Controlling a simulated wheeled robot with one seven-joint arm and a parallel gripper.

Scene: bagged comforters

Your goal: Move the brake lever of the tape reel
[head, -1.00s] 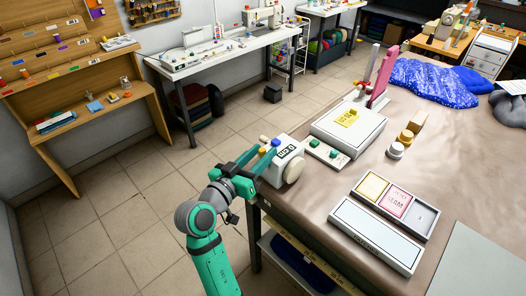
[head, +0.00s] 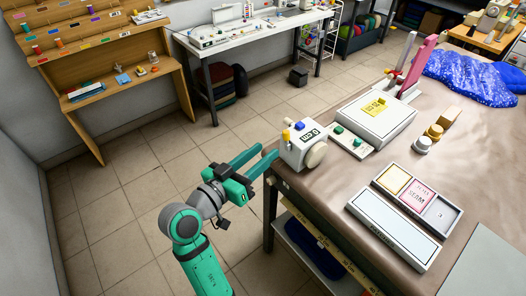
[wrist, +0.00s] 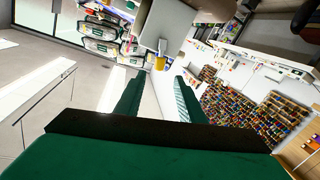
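The tape reel (head: 312,134) is a white box with a cream roll on its front right and a blue knob on top. It sits at the near left corner of the brown table. A short yellow lever (head: 286,136) with a pale tip stands on its left side; a yellow part also shows in the wrist view (wrist: 160,63), just beyond and between the fingertips. I cannot tell for sure that this is the brake lever. My gripper (head: 268,150) is open and empty, left of the reel, with a small gap to it.
A flat white box with a yellow label (head: 374,107) and a green-button panel (head: 349,142) stand right of the reel. A compartment tray (head: 392,230) lies nearer on the table (head: 330,195). The floor left of the table is clear.

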